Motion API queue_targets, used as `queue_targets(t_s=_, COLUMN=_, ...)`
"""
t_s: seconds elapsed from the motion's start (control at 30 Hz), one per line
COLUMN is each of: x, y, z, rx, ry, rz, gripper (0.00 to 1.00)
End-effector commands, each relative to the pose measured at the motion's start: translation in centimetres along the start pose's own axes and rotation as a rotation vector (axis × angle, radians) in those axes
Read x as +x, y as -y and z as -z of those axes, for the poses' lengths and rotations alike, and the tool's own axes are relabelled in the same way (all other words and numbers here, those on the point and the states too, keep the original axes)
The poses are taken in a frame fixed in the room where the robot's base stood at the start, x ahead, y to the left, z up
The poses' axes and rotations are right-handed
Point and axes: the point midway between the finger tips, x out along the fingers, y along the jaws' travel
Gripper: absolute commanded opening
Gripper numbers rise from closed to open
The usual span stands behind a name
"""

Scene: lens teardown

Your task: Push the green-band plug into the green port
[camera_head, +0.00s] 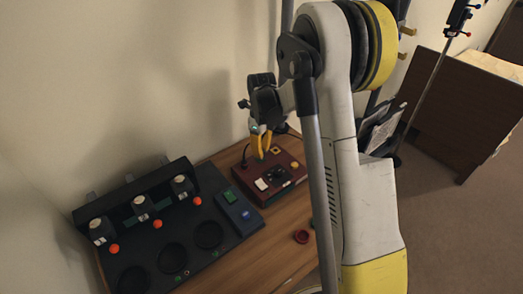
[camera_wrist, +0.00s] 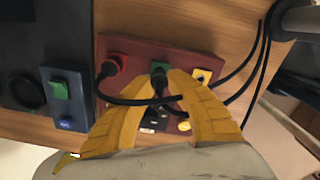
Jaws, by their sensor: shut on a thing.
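My gripper (camera_wrist: 166,88) has yellow fingers closed around a dark plug (camera_wrist: 159,80) with a black cable. The fingertips hide most of the plug, and its green band cannot be made out for sure. The green port (camera_wrist: 160,67) is directly in front of the fingertips on the dark red box (camera_wrist: 140,50). I cannot tell whether the plug is in the port or just short of it. In the head view my gripper (camera_head: 261,143) points down over the back of the red box (camera_head: 291,193).
A red port (camera_wrist: 117,62) with a black plug and cable is left of the green one; a yellow port (camera_wrist: 202,76) is to the right. A blue box with a green switch (camera_wrist: 58,90) stands further left. Black cables loop on the right.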

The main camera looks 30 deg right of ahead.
Motion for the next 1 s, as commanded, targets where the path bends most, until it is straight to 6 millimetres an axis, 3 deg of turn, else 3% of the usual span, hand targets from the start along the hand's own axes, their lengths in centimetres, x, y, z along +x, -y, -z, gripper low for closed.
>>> queue_targets(t_s=1.0, x=1.3, y=0.0, z=0.0, rx=0.0, ry=0.0, rz=0.0, gripper=0.0)
